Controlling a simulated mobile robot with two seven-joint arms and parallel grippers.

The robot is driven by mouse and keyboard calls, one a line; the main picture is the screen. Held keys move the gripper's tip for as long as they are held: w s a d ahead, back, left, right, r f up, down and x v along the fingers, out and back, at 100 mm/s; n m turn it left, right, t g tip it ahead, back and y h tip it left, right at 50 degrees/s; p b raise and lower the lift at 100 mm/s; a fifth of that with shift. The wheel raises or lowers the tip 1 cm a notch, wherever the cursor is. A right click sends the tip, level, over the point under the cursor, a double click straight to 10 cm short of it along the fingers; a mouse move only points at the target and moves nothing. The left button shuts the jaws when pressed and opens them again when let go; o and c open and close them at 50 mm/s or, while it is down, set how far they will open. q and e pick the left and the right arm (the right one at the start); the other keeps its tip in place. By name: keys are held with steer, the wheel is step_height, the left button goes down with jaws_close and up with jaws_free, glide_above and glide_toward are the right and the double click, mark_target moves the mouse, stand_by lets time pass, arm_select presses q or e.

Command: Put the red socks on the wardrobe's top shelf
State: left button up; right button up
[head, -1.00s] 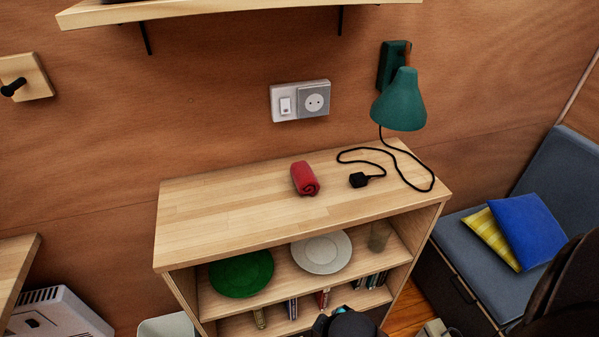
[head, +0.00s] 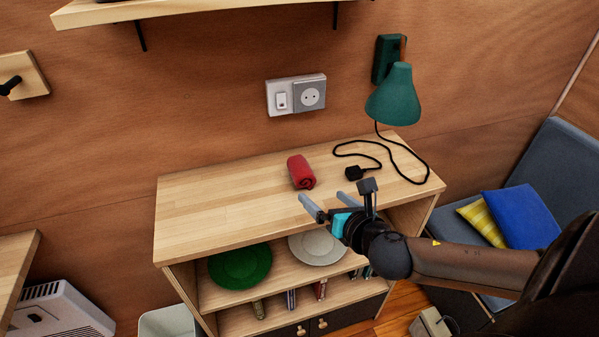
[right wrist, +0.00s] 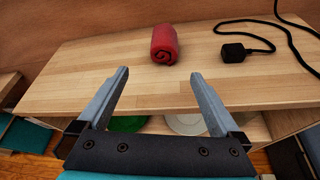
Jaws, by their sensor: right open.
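The red socks (head: 301,172) are a rolled red bundle lying on the wooden top of a low shelf unit (head: 215,205). My right gripper (head: 322,198) is open and empty, just in front of the socks and apart from them. In the right wrist view the socks (right wrist: 164,44) lie beyond the two open fingertips (right wrist: 157,75), roughly centred between them. My left gripper is not in view. No wardrobe can be made out.
A black plug and cable (head: 355,173) lie right of the socks, below a green wall lamp (head: 393,95). A green plate (head: 240,266) and a white plate (head: 318,247) sit on the shelf below. The top's left part is clear. A wall shelf (head: 180,10) hangs above.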

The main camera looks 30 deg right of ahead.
mark_target(306, 180)
steer(key=b+x, duration=0.1)
steer(key=x, duration=0.7)
steer(key=shift+w, duration=0.15)
steer(key=shift+d+b+x, duration=0.15)
steer(key=shift+b+x, duration=0.1)
steer(key=shift+x, duration=1.1)
steer(key=shift+d+b+x, duration=0.15)
steer(key=shift+b+x, duration=0.1)
steer(key=shift+x, duration=1.1)
steer(key=shift+r, duration=0.15)
steer(key=shift+c, duration=0.2)
steer(key=c, duration=1.1)
